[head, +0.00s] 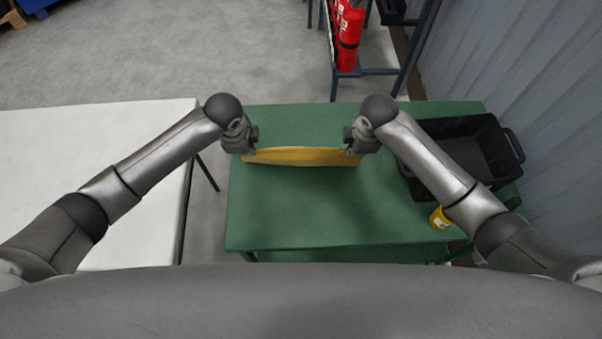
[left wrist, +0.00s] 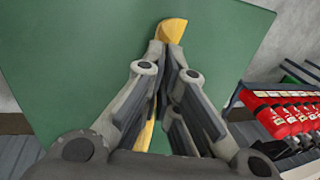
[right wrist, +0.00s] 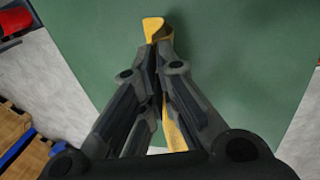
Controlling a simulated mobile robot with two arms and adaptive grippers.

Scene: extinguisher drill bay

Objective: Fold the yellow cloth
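The yellow cloth (head: 302,156) is stretched as a narrow band between my two grippers over the far part of the green table (head: 300,205). Its lower edge sags slightly, and I cannot tell whether it touches the table. My left gripper (head: 248,152) is shut on the cloth's left end. In the left wrist view a yellow corner (left wrist: 172,29) sticks out past the closed fingertips. My right gripper (head: 356,150) is shut on the right end. In the right wrist view a yellow corner (right wrist: 153,27) shows past its fingertips.
A black crate (head: 455,150) stands at the table's right side. A small yellow container (head: 439,218) is near the right front, beside my right arm. A white table (head: 95,150) is to the left. Red extinguishers (head: 348,35) hang on a rack behind. The table's front middle is clear.

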